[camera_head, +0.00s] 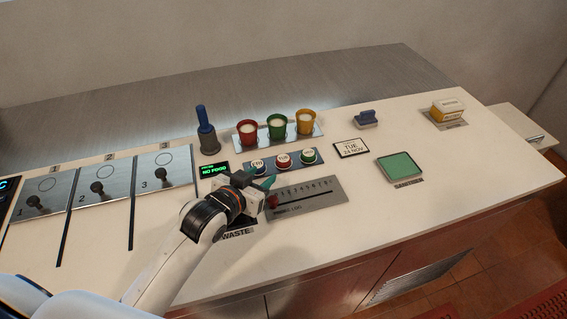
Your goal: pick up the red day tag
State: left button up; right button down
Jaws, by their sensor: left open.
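The red day tag (284,161) is a small round disc with a red rim and a white lettered face. It sits in the middle of a dark strip (270,165), between a blue-rimmed tag (258,165) and a green-rimmed tag (308,156). My left gripper (268,190) is open, in front of the strip and a little left of the red tag, apart from it. One fingertip looks dark green. A small red piece (272,201) shows beside the fingertips; I cannot tell what it is. My right gripper is not in view.
Red (247,133), green (277,127) and yellow (305,121) cups stand behind the tags. A date card (351,148) reads TUE. A numbered metal slider plate (310,198) lies in front. A green pad (399,166) and blue stamp (366,118) sit right. The front right counter is clear.

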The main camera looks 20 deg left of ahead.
pick_arm(q)
send_near(283, 158)
jog(key=x, duration=0.2)
jog(key=shift+w+f, duration=0.2)
jog(key=shift+f, duration=0.05)
jog(key=shift+w+f+p, duration=0.2)
jog(key=shift+w+p, duration=0.1)
jog(key=shift+w, duration=0.1)
jog(key=shift+w+d, duration=0.1)
jog(key=shift+w, duration=0.2)
jog(key=p+x, duration=0.1)
jog(key=x, duration=0.2)
jog(key=shift+w+d, duration=0.15)
jog(key=shift+w, duration=0.1)
jog(key=shift+w+d+f, duration=0.1)
jog(key=shift+w+f, duration=0.2)
jog(key=shift+w, duration=0.15)
jog(key=shift+c, duration=0.5)
jog(key=c, duration=0.5)
jog(key=shift+r, duration=0.1)
jog(key=shift+c, duration=0.2)
